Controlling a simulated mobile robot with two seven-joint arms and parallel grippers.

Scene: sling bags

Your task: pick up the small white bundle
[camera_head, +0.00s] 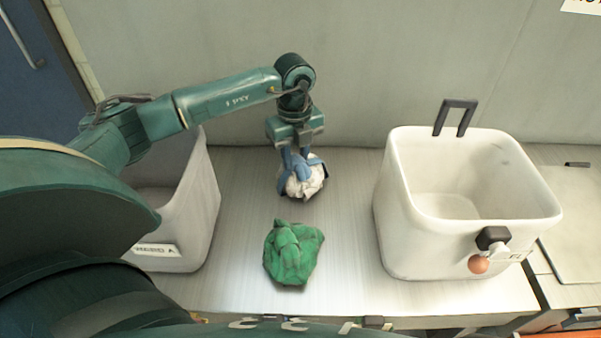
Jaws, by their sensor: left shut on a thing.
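The small white bundle (306,184) is at the back middle of the table, below my left gripper (300,170). The gripper points down, and its fingers are shut on the bundle's top. Blue-grey material shows around the fingers and partly covers the bundle. I cannot tell whether the bundle touches the table or hangs just above it. My right gripper is not in view.
A green bundle (291,253) lies in front of the white one. A white bin (398,225) with a black handle stands to the right. Another pale bin (202,205) stands at the left, partly behind my arm. A wall (400,60) closes the back.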

